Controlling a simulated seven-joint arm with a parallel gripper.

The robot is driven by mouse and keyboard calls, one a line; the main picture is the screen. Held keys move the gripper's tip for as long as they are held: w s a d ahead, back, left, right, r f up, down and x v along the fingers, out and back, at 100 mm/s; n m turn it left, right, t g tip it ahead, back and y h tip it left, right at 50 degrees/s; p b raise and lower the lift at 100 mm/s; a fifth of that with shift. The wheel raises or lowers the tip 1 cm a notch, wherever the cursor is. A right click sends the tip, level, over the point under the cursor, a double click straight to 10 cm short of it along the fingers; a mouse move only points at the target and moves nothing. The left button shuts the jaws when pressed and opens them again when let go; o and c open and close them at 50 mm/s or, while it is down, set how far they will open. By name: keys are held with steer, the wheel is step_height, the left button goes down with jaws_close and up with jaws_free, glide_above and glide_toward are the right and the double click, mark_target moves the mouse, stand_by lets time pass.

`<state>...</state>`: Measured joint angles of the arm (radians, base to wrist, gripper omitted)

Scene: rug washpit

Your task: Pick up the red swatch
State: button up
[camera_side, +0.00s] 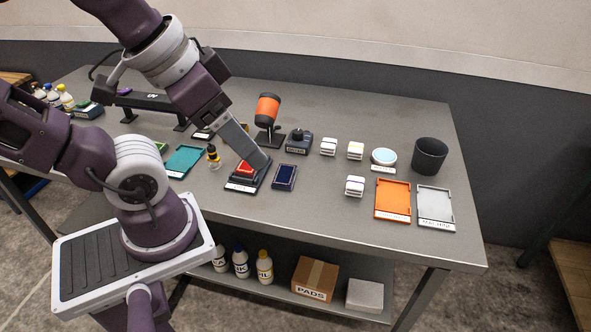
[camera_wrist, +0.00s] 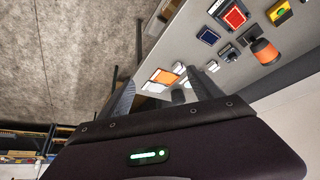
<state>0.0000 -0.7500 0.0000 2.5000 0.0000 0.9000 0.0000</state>
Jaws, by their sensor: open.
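The red swatch (camera_side: 246,167) lies in a dark tray (camera_side: 240,188) with a white label strip, near the middle of the table. It also shows near the top edge of the wrist view (camera_wrist: 235,17). My gripper (camera_side: 259,164) hangs above the table, and its grey finger partly covers the tray in the side view. In the wrist view the two fingers (camera_wrist: 163,92) are spread, with nothing held between them. The swatch lies off to the upper right of the fingers there, clear of them.
A dark blue tray (camera_side: 285,177) stands just right of the red swatch. A small yellow-black bottle (camera_side: 213,156) and a teal tray (camera_side: 184,161) are to its left. An orange-topped device (camera_side: 267,110) stands behind. An orange tray (camera_side: 393,199) and grey tray (camera_side: 436,207) sit at right.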

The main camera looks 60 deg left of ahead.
steer(key=shift+w, duration=0.1)
steer(key=w+a+f+n+g+y, duration=0.1)
steer(key=w+a+f+n+g, duration=0.5)
steer(key=w+a, duration=0.7)
steer(key=a+f+n, duration=0.1)
steer(key=a+f, duration=0.3)
steer(key=s+a+f+n, duration=0.1)
steer(key=a+f, duration=0.4)
steer(key=s+a+f+n+h, duration=0.1)
steer(key=a+f, duration=0.3)
steer(key=shift+a+f, duration=0.15)
steer(key=shift+a, duration=0.1)
steer(key=f, duration=0.7)
steer(key=shift+s+f, duration=0.15)
steer(key=shift+s, duration=0.25)
steer(key=c, duration=1.5)
